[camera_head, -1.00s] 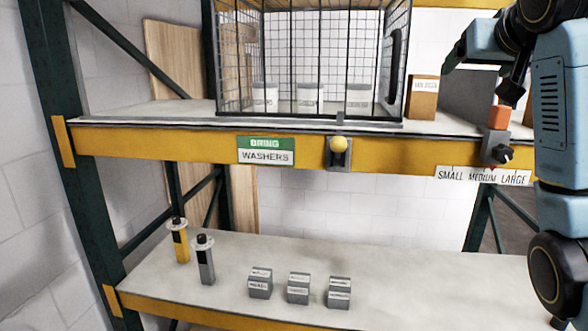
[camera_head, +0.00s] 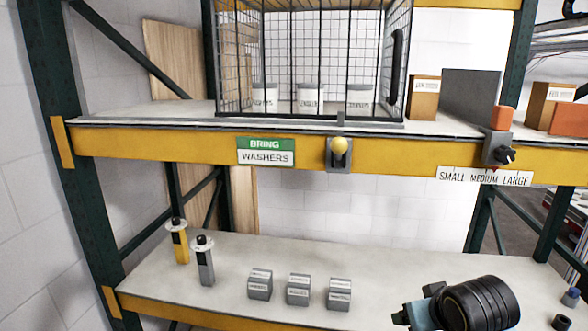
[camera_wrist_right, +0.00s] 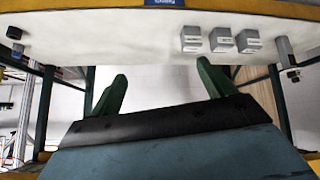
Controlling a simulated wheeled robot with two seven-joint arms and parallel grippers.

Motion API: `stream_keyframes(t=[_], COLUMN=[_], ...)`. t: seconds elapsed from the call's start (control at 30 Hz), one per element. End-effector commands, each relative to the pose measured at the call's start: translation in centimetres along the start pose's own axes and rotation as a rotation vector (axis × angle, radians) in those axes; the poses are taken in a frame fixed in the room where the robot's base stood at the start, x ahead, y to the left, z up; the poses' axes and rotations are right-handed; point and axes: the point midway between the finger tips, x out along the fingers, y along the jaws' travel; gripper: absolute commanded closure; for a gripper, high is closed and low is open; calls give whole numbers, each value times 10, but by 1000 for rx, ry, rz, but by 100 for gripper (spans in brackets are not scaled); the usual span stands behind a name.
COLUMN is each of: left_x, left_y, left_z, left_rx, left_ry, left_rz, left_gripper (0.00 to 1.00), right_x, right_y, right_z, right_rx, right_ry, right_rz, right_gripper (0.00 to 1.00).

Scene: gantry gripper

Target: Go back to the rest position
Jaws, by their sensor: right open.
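In the wrist view my right gripper (camera_wrist_right: 161,70) has its two green fingers spread well apart with nothing between them. It is clear of the lower shelf board (camera_wrist_right: 110,45), which shows across the top of that view. In the head view only a black and blue part of my right arm shows at the lower right, in front of the lower shelf; the fingers cannot be made out there. My left gripper is not in view.
Small grey boxes (camera_head: 298,290) and two upright posts, yellow (camera_head: 179,243) and grey (camera_head: 205,262), stand on the lower shelf. The upper shelf holds a wire cage (camera_head: 310,60) with white tubs, a yellow knob (camera_head: 339,146) and a black dial (camera_head: 504,155).

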Motion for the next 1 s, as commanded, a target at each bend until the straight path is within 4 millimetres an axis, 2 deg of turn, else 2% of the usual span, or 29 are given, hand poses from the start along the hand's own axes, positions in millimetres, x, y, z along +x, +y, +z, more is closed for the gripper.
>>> stream_keyframes(t=[0.03, 0.2, 0.3, 0.4, 0.6, 0.77, 0.8, 1.0], left_x=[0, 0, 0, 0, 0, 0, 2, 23], left_y=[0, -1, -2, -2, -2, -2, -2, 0], left_z=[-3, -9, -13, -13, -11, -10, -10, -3], left_rx=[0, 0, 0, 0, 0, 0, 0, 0], left_ry=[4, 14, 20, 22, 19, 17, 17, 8], left_rz=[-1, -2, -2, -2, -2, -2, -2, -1], left_gripper=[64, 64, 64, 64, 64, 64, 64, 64], right_x=[5, 4, -5, -16, -39, -58, -56, 8], right_y=[-8, -28, -37, -44, -52, -57, -58, -67], right_z=[33, 126, 174, 210, 262, 294, 301, 336], right_rx=[-8, -29, -38, -42, -48, -50, -51, -54], right_ry=[-40, -147, -204, -249, -319, -368, -378, -395], right_rz=[-14, -53, -71, -86, -107, -119, -121, -123], right_gripper=[18, 18, 18, 18, 18, 18, 18, 18])
